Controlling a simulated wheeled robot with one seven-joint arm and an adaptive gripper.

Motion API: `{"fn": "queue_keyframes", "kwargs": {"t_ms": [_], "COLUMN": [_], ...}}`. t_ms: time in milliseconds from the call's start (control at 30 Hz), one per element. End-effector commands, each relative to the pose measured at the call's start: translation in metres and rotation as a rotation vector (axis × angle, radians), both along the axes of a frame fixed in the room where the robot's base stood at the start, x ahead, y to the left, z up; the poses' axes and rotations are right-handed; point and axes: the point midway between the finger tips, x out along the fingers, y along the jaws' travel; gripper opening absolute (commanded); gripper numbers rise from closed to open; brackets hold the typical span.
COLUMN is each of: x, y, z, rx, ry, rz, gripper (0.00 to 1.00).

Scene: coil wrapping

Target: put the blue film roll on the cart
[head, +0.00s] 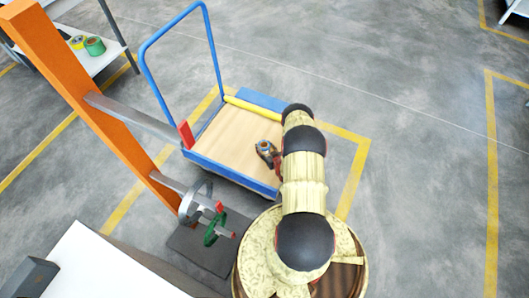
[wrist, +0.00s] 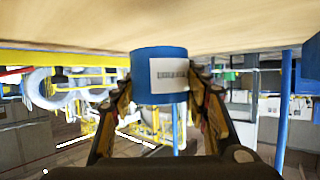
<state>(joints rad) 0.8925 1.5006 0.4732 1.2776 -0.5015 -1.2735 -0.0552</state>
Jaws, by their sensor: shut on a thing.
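The blue film roll (wrist: 141,78) has a white label with a barcode and sits between the fingers of my gripper (wrist: 160,95) in the wrist view. My gripper (head: 267,153) is shut on the roll, which shows small in the head view (head: 264,146). The cart (head: 222,150) has a light wooden deck, a blue frame and a tall blue handle. In the head view the roll is over the right part of the deck. In the wrist view the deck (wrist: 235,32) lies along the top, close to the roll. I cannot tell whether they touch.
An orange post (head: 75,85) with grey arms stands left of the cart. A yellow bar (head: 252,107) lies along the deck's far side. A shelf (head: 100,60) holds tape rolls.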

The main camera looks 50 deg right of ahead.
Motion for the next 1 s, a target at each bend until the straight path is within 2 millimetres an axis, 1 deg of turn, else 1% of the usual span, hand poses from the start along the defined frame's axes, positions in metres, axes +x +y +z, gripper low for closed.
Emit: {"fn": "queue_keyframes", "kwargs": {"t_ms": [33,167,267,400,500,733,867,900,1000], "x": [0.002,0.005,0.008,0.008,0.008,0.008,0.008,0.008,0.008], "y": [-0.002,-0.007,-0.011,-0.012,-0.012,-0.012,-0.012,-0.012,-0.012], "z": [-0.006,-0.009,-0.016,-0.039,-0.048,-0.046,-0.050,-0.050,-0.050], "rx": [0.000,-0.002,-0.002,0.000,0.000,-0.001,0.000,0.000,0.000], "ry": [0.000,-0.002,0.000,0.001,0.000,-0.001,0.000,0.000,0.000], "rz": [0.000,0.000,-0.001,0.000,0.000,-0.001,0.000,0.000,0.000], "gripper": [0.17,0.17,0.17,0.17,0.17,0.17,0.17,0.46,0.52]}}
